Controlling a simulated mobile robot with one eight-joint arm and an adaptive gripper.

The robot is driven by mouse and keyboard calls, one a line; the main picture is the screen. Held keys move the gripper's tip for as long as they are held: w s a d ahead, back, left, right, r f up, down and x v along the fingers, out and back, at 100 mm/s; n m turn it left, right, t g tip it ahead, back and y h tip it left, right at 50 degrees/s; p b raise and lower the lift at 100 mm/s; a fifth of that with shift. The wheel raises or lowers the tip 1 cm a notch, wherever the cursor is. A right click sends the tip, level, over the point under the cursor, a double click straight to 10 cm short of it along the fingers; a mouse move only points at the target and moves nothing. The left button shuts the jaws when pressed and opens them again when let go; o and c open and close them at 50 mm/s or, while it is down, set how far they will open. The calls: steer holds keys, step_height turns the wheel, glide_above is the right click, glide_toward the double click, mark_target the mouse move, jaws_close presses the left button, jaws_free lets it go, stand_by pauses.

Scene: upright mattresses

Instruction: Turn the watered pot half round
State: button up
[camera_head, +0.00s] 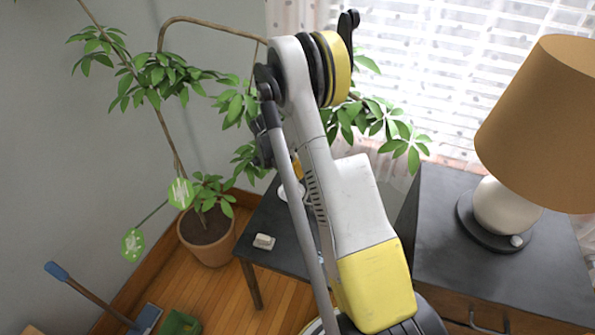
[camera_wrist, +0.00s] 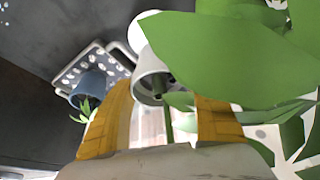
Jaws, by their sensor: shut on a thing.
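In the wrist view, a light grey pot (camera_wrist: 150,64) stands between the two yellow fingers of my gripper (camera_wrist: 166,94), which are shut on it. A green stem shows at the pot's mouth, and a large green leaf (camera_wrist: 245,55) covers much of the right side. Whether the held pot has been watered cannot be told.
A tall plant in a terracotta pot (camera_head: 208,240) stands on the wood floor at left. A dark table (camera_head: 283,255) holds a small white block (camera_head: 264,242). A lamp (camera_head: 545,115) stands on a dark cabinet (camera_head: 440,230) at right. A blue-handled tool (camera_head: 95,295) leans at lower left.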

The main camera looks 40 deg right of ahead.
steer(key=shift+b, duration=0.3)
steer(key=shift+f+b, duration=0.7)
steer(key=shift+f, duration=2.25)
steer(key=shift+f, duration=0.45)
steer(key=o, duration=1.5)
steer(key=v, duration=1.2)
